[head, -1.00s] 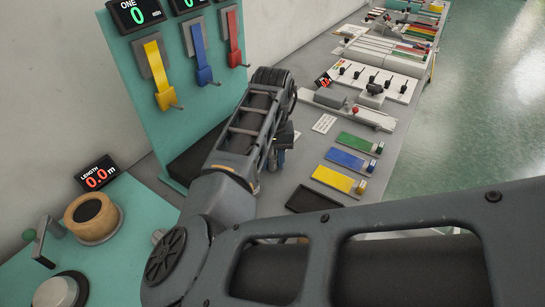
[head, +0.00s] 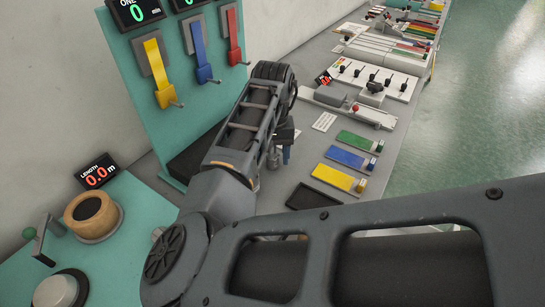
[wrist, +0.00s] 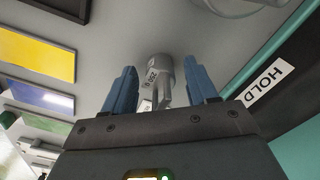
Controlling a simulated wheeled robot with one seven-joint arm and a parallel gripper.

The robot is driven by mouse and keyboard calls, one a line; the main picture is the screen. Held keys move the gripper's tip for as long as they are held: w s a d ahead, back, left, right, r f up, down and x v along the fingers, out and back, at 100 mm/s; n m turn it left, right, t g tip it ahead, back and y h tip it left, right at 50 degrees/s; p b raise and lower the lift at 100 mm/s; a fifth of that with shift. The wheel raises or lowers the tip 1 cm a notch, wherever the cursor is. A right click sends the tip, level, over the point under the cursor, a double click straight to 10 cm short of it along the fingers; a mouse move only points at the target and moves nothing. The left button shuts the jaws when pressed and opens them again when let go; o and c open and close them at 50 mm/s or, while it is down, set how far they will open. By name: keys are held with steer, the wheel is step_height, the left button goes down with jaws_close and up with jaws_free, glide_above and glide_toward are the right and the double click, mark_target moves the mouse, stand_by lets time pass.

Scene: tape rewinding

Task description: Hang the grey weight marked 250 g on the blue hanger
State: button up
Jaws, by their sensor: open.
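A small grey weight (wrist: 158,70) stands on the grey bench in the wrist view, with a label that shows turned over and is hard to read. My gripper (wrist: 160,82) is open, with one blue finger on each side of the weight and gaps between them. In the head view my gripper (head: 282,152) is low over the bench, partly hidden by my arm. The blue hanger (head: 198,50) is a blue strap with a hook on the teal upright board, between a yellow hanger (head: 158,75) and a red hanger (head: 233,36).
A black tray (head: 313,197) and yellow, blue and green blocks (head: 339,177) lie right of my gripper. A dark ledge (head: 195,155) runs below the board. A HOLD label (wrist: 267,83) is at right in the wrist view. A length display (head: 96,172) stands at left.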

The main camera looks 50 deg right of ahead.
step_height(320, 180, up, 11)
steer(key=shift+r+b, duration=0.2)
steer(key=shift+b, duration=0.35)
stand_by(0.4)
